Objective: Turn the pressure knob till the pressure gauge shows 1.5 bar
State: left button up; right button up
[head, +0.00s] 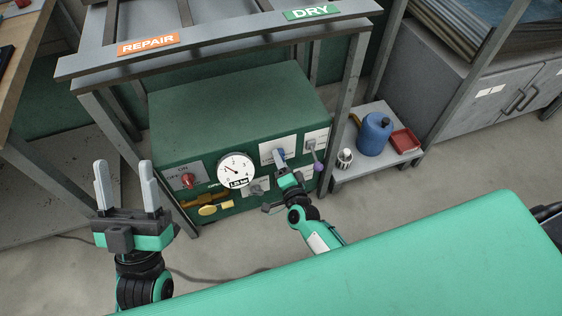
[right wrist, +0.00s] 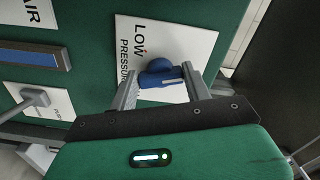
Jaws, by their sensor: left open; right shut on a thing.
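The pressure gauge (head: 236,170) is a round white dial on the front of a green cabinet. A tag on the dial reads about 1.5 bar. The blue pressure knob (right wrist: 158,73) sits on a white plate marked LOW and PRESSURE; it also shows in the head view (head: 279,154). My right gripper (right wrist: 162,84) is shut on this knob, one finger on each side. My left gripper (head: 125,188) is open and empty, left of the cabinet's front.
A red knob (head: 188,181), a yellow handle (head: 209,210) and a purple-ended lever (head: 317,167) are on the same panel. A low shelf at right holds a blue can (head: 374,135) and a red tray (head: 405,141). Frame posts flank the cabinet.

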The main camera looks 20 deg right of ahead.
jog(key=shift+m, duration=0.4)
jog(key=o, duration=1)
jog(key=shift+s, duration=0.15)
pick_arm(q)
jog(key=w+d+f+g+p, duration=0.2)
jog(key=f+g, duration=0.4)
jog(key=f, duration=0.3)
jog(key=shift+d+y, duration=0.3)
jog(key=shift+d, duration=0.25)
pick_arm(e)
jog(key=shift+s+d, duration=0.15)
jog(key=shift+s, duration=3.25)
jog(key=shift+s+d, duration=0.1)
jog(key=shift+s, duration=3.3)
